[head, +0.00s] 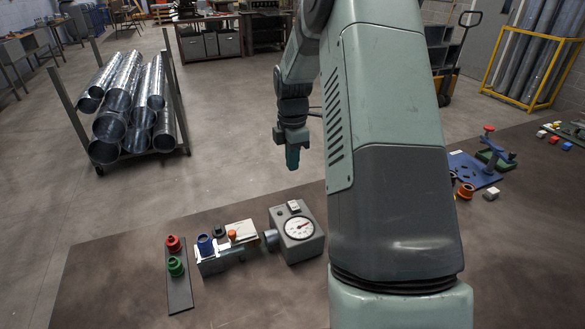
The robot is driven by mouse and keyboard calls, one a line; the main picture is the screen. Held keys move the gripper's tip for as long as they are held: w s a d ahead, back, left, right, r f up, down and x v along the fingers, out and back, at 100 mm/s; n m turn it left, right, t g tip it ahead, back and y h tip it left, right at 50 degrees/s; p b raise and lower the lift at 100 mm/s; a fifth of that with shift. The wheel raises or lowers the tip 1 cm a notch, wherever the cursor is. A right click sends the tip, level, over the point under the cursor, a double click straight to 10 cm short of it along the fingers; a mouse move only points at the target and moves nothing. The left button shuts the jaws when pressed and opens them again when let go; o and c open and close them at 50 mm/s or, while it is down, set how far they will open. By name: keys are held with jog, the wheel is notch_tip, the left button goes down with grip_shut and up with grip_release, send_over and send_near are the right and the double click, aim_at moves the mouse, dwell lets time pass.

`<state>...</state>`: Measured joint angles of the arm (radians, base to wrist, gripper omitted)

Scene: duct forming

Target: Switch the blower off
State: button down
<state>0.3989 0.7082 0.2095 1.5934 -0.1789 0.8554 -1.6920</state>
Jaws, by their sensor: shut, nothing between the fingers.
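A grey box with a round white dial gauge (299,228) stands on the brown table, left of my arm; it looks like the blower unit. A small light switch-like part (294,206) sits on its top; its position is too small to tell. The gauge has a red needle. A short grey pipe joins the box's left side to a metal fitting. My gripper (292,166) points down with its fingers shut and empty. In the picture it is above and behind the box, apart from it.
Left of the box are a metal block with a blue ring (205,244), an orange knob (232,235) and a pale plate (241,231). A dark strip (178,283) holds red and green caps. A blue fixture (475,171) and small parts lie right of my arm. The table's front left is clear.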

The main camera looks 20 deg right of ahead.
aim_at(293, 203)
notch_tip(293, 203, down, 12)
dwell(0.4)
jog(key=shift+w+f, duration=0.1)
jog(key=shift+f, duration=0.2)
jog(key=shift+s+r, duration=0.3)
jog(key=shift+s, duration=0.55)
notch_tip(293, 203, up, 14)
dwell(0.6)
jog(key=shift+r, duration=0.1)
